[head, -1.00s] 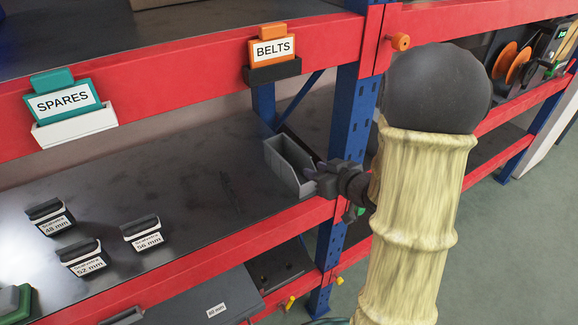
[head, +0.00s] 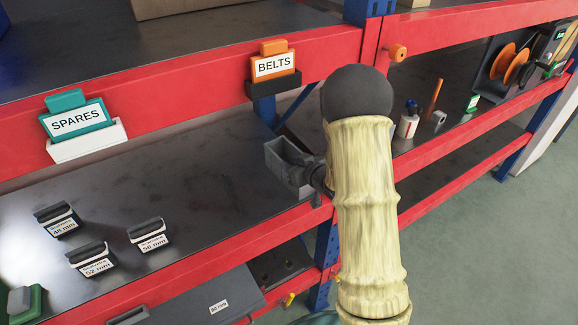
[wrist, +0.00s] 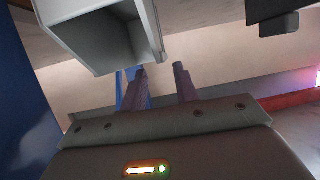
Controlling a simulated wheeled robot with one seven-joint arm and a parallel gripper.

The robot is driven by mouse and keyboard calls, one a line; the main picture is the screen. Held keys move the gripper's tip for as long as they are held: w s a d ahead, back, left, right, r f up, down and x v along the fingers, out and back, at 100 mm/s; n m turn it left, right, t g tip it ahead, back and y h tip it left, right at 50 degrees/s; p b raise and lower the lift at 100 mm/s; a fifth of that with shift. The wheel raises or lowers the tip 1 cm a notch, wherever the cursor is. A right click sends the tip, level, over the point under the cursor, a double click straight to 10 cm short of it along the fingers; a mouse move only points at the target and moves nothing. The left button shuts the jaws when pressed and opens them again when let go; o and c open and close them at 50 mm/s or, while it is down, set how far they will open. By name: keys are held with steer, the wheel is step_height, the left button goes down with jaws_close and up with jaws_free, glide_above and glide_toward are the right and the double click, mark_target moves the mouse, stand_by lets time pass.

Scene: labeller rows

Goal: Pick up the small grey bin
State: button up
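The small grey bin (head: 280,157) stands on the middle shelf, at its right end beside the blue post. My gripper (head: 301,174) is at the bin's right front side and covers part of it in the head view. In the wrist view, the bin (wrist: 98,32) is at the upper left, above the fingers. My gripper's two dark fingers (wrist: 162,88) stand apart with nothing seen between them. Whether a finger touches the bin, I cannot tell.
A blue post and brace (head: 265,108) stand close behind the bin. The BELTS sign (head: 273,66) and SPARES sign (head: 76,120) hang on the red beam above. Several labelled holders (head: 150,236) sit at the left. The shelf between is bare.

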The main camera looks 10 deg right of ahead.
steer(key=shift+w+a+p, duration=0.25)
steer(key=shift+w+p, duration=0.1)
steer(key=shift+p, duration=0.15)
steer(key=shift+p+x, duration=1.15)
steer(key=shift+x, duration=1.05)
steer(key=shift+s, duration=0.1)
jaws_close()
